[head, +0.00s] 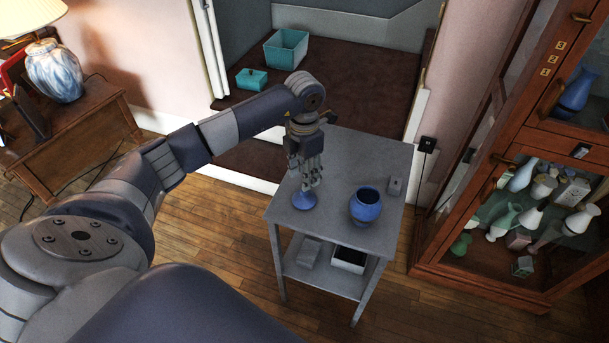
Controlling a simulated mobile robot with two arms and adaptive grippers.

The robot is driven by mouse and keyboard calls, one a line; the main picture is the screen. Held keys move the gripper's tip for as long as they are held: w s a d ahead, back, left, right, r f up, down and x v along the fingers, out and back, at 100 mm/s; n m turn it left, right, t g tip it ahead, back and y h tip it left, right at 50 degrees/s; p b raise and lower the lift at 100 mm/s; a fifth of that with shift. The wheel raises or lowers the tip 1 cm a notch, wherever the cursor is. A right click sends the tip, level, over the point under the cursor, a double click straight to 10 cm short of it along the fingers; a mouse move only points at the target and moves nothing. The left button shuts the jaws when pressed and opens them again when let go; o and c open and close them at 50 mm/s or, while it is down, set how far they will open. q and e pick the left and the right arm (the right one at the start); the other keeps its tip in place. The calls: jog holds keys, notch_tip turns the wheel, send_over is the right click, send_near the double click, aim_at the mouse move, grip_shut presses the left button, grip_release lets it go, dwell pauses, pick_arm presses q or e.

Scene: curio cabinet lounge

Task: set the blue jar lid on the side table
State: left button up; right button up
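The blue jar lid (304,201) is at the left part of the grey side table's top (338,160). It appears to rest flat on the table. My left gripper (311,184) points down right over the lid, its fingertips close together at the lid's top. The fingers hide the middle of the lid, so I cannot tell whether they grip it. The blue jar (366,207) stands upright and open on the table, to the right of the lid and apart from it. My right gripper is not in view.
A small grey block (395,186) lies near the table's right edge. The lower shelf holds a box (349,260) and a grey object. A glass cabinet (480,262) with vases stands at right. A teal box (286,49) sits in the alcove. A lamp (54,71) is at left.

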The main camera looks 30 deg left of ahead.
pick_arm(q)
notch_tip(320, 180, up, 6)
jog(key=p, duration=0.2)
jog(key=shift+f+p, duration=0.2)
jog(key=shift+p, duration=0.15)
